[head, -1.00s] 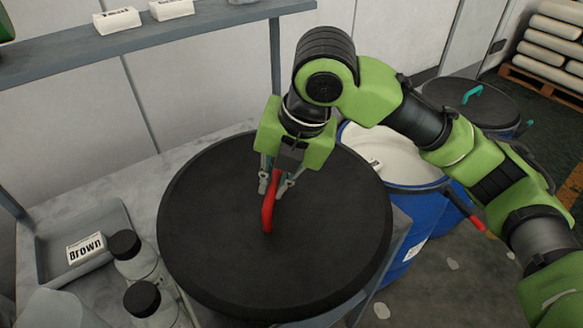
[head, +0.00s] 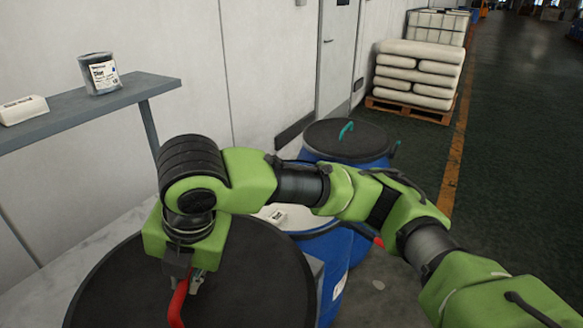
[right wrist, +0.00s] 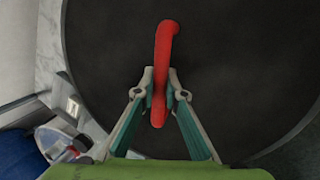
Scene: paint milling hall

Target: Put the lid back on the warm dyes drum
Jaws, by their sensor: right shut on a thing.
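A large round black lid (head: 255,280) with a red handle (head: 178,306) fills the lower left of the head view. My right gripper (head: 190,284) is shut on the red handle from above. The right wrist view shows the fingers (right wrist: 160,88) on either side of the handle (right wrist: 163,50), with the lid (right wrist: 225,70) beneath. I cannot tell whether the lid rests on the bench or hangs just above it. An open blue drum (head: 335,262) with a red lever stands right of the lid, partly hidden by my right arm. My left gripper is out of view.
A second blue drum (head: 345,140) behind has a black lid with a teal handle. A grey shelf (head: 100,100) with a jar and a white block is at left. A pallet of white sacks (head: 415,85) stands by the wall. The floor at right is clear.

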